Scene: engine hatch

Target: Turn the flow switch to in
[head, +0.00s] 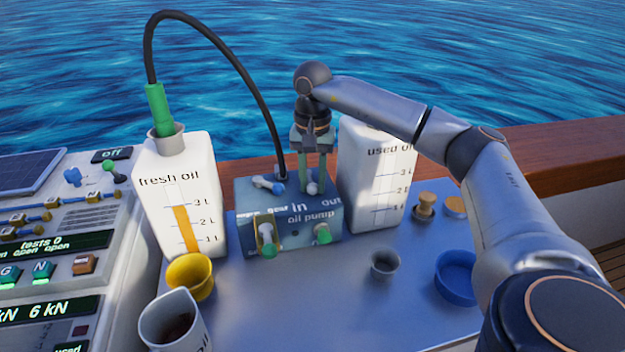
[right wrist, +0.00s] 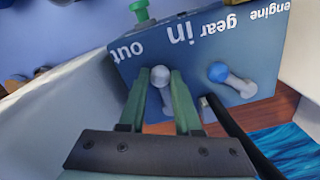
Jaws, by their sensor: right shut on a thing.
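The blue oil pump box (head: 262,224) stands between the two oil containers, with "gear", "in" and "out" lettered along its top. The flow switch has a pale round knob (head: 312,188), which also shows in the right wrist view (right wrist: 160,76). My right gripper (head: 314,184) reaches down from above and is shut on this knob, with one green finger on each side. The knob lies near the gap between "in" and "out"; which word it points to I cannot tell. My left gripper is not in view.
A blue-knobbed switch (head: 268,184) sits left of the flow switch, near a black hose (head: 258,90). The fresh oil container (head: 180,190) and used oil container (head: 376,180) flank the pump. A yellow funnel (head: 190,275), a jug (head: 172,325) and a blue cap (head: 456,278) stand in front.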

